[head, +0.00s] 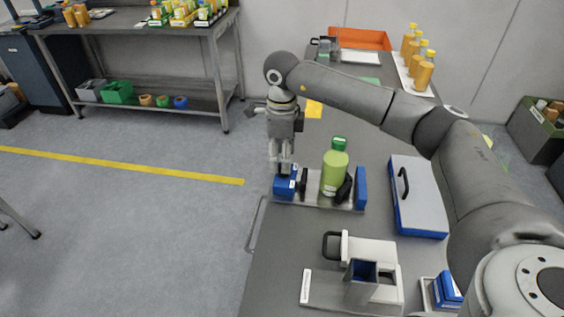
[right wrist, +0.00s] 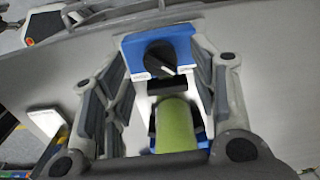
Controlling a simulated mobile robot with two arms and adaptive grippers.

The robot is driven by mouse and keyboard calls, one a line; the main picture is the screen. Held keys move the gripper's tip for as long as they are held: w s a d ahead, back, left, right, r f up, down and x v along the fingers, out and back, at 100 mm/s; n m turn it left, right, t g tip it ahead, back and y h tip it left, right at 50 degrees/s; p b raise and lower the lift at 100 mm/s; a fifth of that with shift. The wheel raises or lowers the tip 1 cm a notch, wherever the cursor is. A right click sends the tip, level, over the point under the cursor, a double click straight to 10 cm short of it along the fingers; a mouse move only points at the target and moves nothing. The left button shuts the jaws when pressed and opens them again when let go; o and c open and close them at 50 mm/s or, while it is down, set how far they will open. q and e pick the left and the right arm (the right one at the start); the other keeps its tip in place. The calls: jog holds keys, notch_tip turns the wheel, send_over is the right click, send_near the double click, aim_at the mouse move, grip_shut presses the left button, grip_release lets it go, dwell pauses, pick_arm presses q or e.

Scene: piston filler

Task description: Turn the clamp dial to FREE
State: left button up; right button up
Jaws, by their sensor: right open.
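The clamp dial (right wrist: 160,57) is a black round knob on top of a blue block (right wrist: 131,44) in the right wrist view. A white mark on the knob points to its lower right in that view. Small labels beside it are too small to read. In the head view the blue block (head: 284,187) sits at the left end of the clamp plate, and my gripper hides the dial. My right gripper (head: 283,167) points down just above the block. In the right wrist view its open fingers (right wrist: 163,62) stand on both sides of the dial, with nothing held.
A green bottle (head: 334,174) stands in the clamp beside the block, between black pads. A second blue block (head: 361,188) ends the plate at right. A blue-and-grey case (head: 419,197) and a white-and-blue device (head: 368,250) are nearby. Floor is free to the left.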

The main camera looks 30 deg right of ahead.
notch_tip(320, 180, up, 9)
jog(key=shift+f, duration=0.15)
dwell(0.6)
